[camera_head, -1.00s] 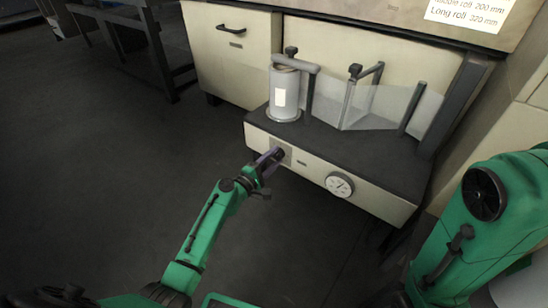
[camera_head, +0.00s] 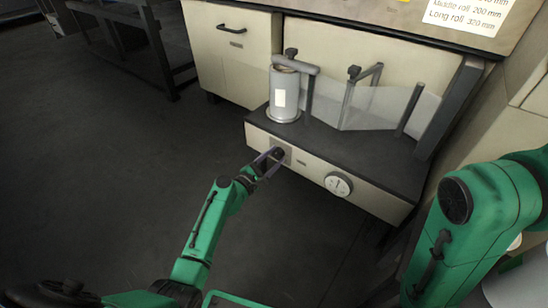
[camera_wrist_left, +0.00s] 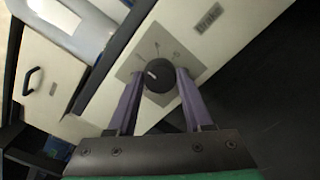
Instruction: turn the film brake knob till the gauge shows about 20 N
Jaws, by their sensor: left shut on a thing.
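The film brake knob (camera_wrist_left: 160,75) is a round black knob with a pale pointer mark, on a square grey plate (camera_wrist_left: 136,63) with scale marks. My left gripper (camera_head: 273,159) is on it at the front panel of the machine. In the left wrist view my purple fingers (camera_wrist_left: 158,84) lie on both sides of the knob, shut on it. The gauge (camera_head: 338,184) is a round white dial to the right of the knob. Its needle stands near upright, but its figures are too small to read. My right gripper is out of view; only my right arm shows.
A grey film roll (camera_head: 285,92) stands on the dark machine top (camera_head: 350,150), with clear film (camera_head: 375,107) running right past posts. A paper label (camera_head: 466,15) hangs above. The floor left of the machine is clear.

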